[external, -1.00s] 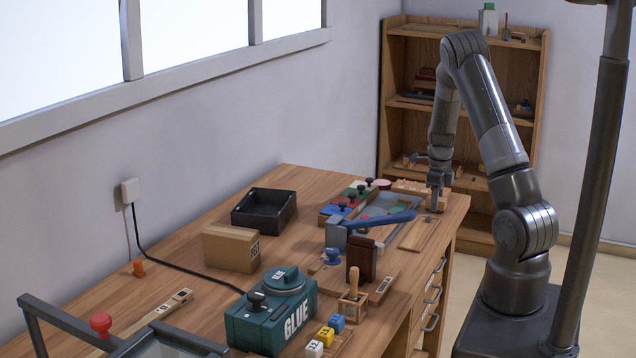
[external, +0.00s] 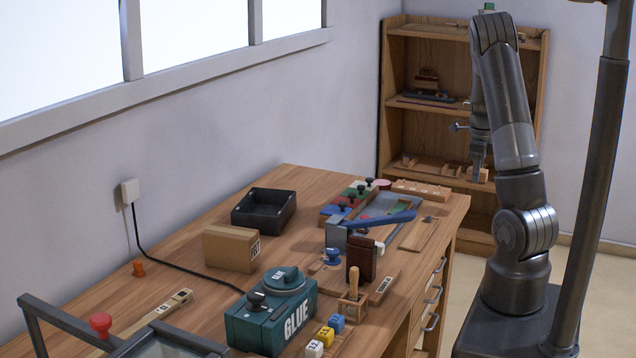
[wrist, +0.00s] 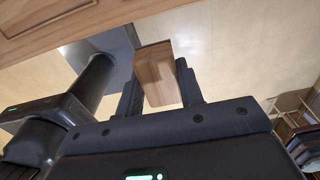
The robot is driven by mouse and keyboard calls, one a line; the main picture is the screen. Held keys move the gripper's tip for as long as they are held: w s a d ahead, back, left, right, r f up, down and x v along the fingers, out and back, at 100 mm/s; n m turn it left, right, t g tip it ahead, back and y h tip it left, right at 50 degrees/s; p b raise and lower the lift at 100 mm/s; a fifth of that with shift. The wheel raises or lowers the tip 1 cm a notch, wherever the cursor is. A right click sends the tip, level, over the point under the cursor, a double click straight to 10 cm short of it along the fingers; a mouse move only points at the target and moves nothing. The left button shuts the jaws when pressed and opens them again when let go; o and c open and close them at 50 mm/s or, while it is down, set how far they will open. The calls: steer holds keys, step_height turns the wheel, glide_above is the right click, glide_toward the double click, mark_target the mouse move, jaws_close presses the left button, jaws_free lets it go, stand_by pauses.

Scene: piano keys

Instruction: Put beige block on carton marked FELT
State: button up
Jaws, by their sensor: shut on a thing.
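The beige wooden block (wrist: 154,72) is between the two fingers of my gripper (wrist: 159,88) in the wrist view. My gripper is shut on it. In the external view my gripper (external: 478,165) hangs in front of the shelf unit, beyond the right far end of the workbench and above its top. The block is small and hard to pick out against the shelf there. The carton marked FELT (external: 228,249) is a brown box on the workbench, beside the black tray, well to the left of my gripper. Its visible top is bare.
A black open tray (external: 264,210) stands behind the carton. A black cable runs near the carton. The wooden shelf unit (external: 393,130) stands behind.

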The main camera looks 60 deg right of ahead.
steer(key=w+a+r+n, duration=0.2)
steer(key=w+a+n, duration=0.2)
steer(key=w+a, duration=0.5)
steer(key=w+a+r+n, duration=0.2)
steer(key=w+a+n, duration=0.15)
steer(key=w, duration=0.85)
steer(key=w+a+r+n, duration=0.2)
steer(key=w+a+n, duration=0.2)
steer(key=w+a, duration=0.55)
steer(key=w+a+r+n, duration=0.2)
steer(key=w+a+n, duration=0.1)
steer(key=w+a, duration=0.6)
steer(key=n, duration=0.4)
glide_above(240, 233)
steer(key=shift+m, duration=0.25)
step_height(240, 233, down, 5)
steer(key=shift+s+d, duration=0.1)
steer(key=shift+s, duration=0.05)
steer(key=shift+f, duration=2.1)
